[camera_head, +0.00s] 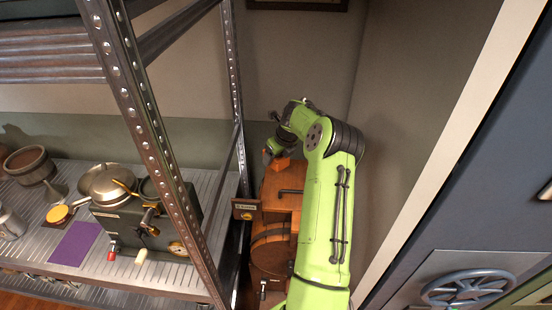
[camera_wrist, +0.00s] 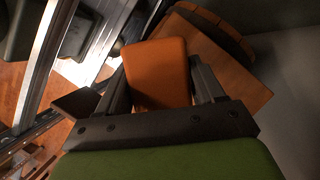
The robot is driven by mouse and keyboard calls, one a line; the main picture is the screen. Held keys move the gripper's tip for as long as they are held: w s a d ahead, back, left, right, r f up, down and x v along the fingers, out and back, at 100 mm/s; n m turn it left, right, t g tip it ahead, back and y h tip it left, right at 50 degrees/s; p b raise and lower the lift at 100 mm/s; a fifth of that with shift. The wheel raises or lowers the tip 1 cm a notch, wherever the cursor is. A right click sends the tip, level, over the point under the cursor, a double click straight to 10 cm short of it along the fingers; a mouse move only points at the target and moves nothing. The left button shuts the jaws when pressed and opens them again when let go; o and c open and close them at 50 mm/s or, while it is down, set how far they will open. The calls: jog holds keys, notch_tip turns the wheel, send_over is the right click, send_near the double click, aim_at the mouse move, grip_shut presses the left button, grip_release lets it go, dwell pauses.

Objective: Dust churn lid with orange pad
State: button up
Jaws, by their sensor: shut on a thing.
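The wooden churn (camera_head: 270,256) stands on the floor between the metal rack and the wall. Its flat wooden lid (camera_head: 284,188) has a dark handle, and my green arm covers part of the churn. My gripper (camera_head: 274,150) is at the lid's far end. In the wrist view my gripper (camera_wrist: 160,82) is shut on the orange pad (camera_wrist: 158,60), with a finger on each side. The wooden top (camera_wrist: 235,68) shows behind and to the right of the pad there. I cannot tell whether the pad touches the lid.
The metal rack (camera_head: 168,160) stands close on the left. Its shelf holds a purple cloth (camera_head: 75,244), a dark machine (camera_head: 150,225) and a brown pot (camera_head: 29,165). A wall is close behind and right of the churn. A blue door with a wheel (camera_head: 468,288) is at right.

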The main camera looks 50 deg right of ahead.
jog(key=shift+r, duration=0.65)
jog(key=shift+r, duration=0.1)
jog(key=shift+r, duration=1.4)
